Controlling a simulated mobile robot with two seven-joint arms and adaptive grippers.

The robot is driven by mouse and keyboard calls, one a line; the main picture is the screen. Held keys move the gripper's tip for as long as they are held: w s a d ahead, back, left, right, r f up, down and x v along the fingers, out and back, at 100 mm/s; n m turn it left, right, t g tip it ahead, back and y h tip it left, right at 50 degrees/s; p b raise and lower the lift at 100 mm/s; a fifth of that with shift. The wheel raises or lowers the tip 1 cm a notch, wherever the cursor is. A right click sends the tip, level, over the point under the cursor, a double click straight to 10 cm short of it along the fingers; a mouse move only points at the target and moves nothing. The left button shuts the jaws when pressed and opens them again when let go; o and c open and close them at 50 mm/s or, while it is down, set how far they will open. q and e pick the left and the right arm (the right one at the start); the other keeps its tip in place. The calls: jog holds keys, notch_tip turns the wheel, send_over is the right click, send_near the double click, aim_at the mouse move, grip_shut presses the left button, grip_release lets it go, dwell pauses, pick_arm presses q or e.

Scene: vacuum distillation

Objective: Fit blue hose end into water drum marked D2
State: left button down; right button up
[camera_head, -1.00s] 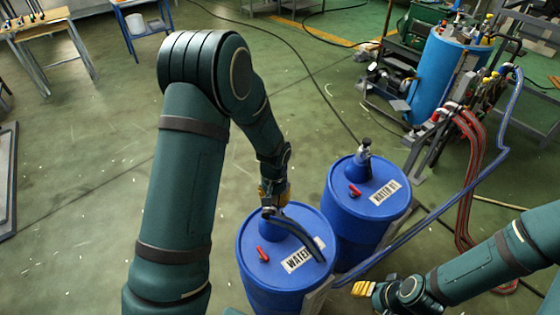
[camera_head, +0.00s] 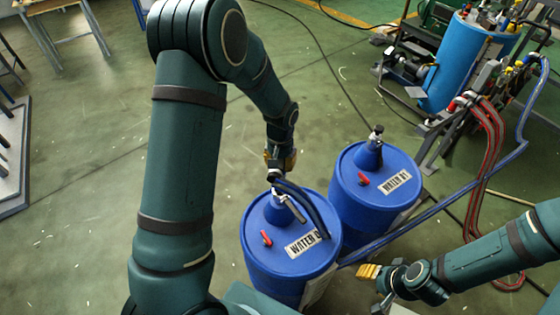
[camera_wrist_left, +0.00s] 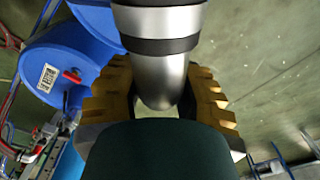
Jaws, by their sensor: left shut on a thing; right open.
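The nearer blue drum (camera_head: 270,262) has a label starting "WATER D"; the hose hides the rest. It has a red handle and a raised neck (camera_head: 268,212) on its lid. My left gripper (camera_head: 278,166), with yellow pads, is above the far side of this lid and shut on the blue hose's end. In the left wrist view, the pads (camera_wrist_left: 160,100) flank a silver cylinder (camera_wrist_left: 160,75). The blue hose (camera_head: 312,208) bends down across the lid's right side. Whether its end touches the neck cannot be told. My right gripper (camera_head: 368,272) is open and empty, right of the drum.
A second blue drum (camera_head: 350,205), labelled "WATER" with an unclear mark, stands close behind right, with a capped neck (camera_head: 370,152). Red and blue hoses run to a rack (camera_head: 470,105) at the back right. The floor left of the drums is clear.

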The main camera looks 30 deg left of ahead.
aim_at(280, 181)
pick_arm(q)
notch_tip(280, 181, down, 2)
jog(key=shift+f+b, duration=0.25)
jog(key=shift+b, duration=0.55)
jog(key=shift+f+b, duration=0.8)
jog(key=shift+f, duration=0.4)
jog(key=shift+f+b, duration=1.6)
jog(key=shift+f, duration=0.55)
jog(key=c, duration=0.6)
grip_release()
notch_tip(280, 181, up, 12)
jog(key=shift+s+d+f, duration=0.1)
jog(key=shift+d, duration=0.05)
